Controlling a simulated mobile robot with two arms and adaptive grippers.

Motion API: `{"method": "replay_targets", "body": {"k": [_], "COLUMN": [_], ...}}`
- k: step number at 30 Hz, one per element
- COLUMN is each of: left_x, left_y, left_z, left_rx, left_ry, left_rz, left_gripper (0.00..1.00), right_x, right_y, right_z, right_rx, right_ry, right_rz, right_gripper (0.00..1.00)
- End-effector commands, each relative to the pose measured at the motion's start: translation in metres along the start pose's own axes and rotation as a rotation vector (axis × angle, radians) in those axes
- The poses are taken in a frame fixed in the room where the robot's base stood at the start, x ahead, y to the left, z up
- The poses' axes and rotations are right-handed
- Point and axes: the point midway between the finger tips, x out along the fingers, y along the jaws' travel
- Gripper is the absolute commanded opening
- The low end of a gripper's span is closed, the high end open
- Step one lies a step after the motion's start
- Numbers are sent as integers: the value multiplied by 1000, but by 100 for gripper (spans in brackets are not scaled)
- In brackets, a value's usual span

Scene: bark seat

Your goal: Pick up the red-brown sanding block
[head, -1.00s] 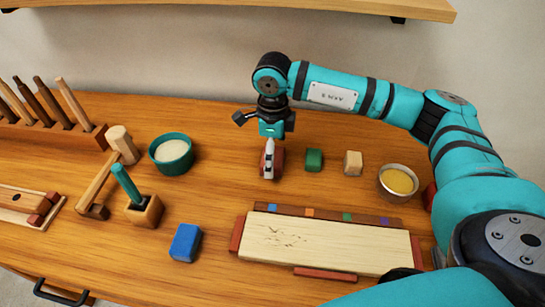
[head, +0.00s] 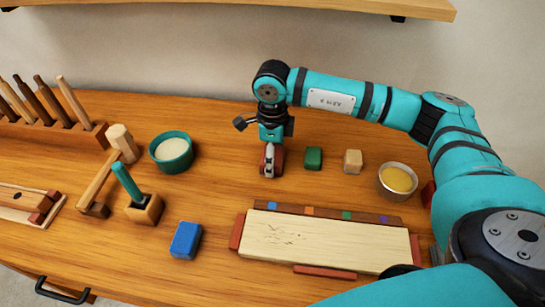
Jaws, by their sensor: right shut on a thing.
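The red-brown sanding block (head: 279,161) stands on the wooden bench, behind the framed board. My right gripper (head: 269,160) comes down over it from above and is shut on it. The fingers hide part of the block. I cannot tell whether the block is clear of the bench top. My left gripper is not in the head view.
A green block (head: 314,158) and a pale block (head: 352,161) sit close to the right. A teal bowl (head: 173,148) is to the left, a yellow-filled bowl (head: 397,180) to the right. The framed board (head: 325,246) and a blue block (head: 186,240) lie in front.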

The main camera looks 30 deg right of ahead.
Motion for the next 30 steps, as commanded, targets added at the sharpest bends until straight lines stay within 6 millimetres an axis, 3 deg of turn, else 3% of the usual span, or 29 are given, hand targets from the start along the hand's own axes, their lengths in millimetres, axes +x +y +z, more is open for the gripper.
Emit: {"method": "replay_targets", "body": {"k": [8, 14, 30], "left_x": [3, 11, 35], "left_y": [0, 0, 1], "left_z": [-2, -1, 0], "left_rx": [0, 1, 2], "left_ry": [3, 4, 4], "left_rz": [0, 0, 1], "left_gripper": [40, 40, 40], "right_x": [-10, -34, -46], "right_y": [-1, -1, 126], "right_z": [1, 1, 34], "right_rx": [0, -1, -8], "right_ry": [-3, -4, -3], "right_rz": [-2, -3, -1], "right_gripper": [42, 42, 42]}}
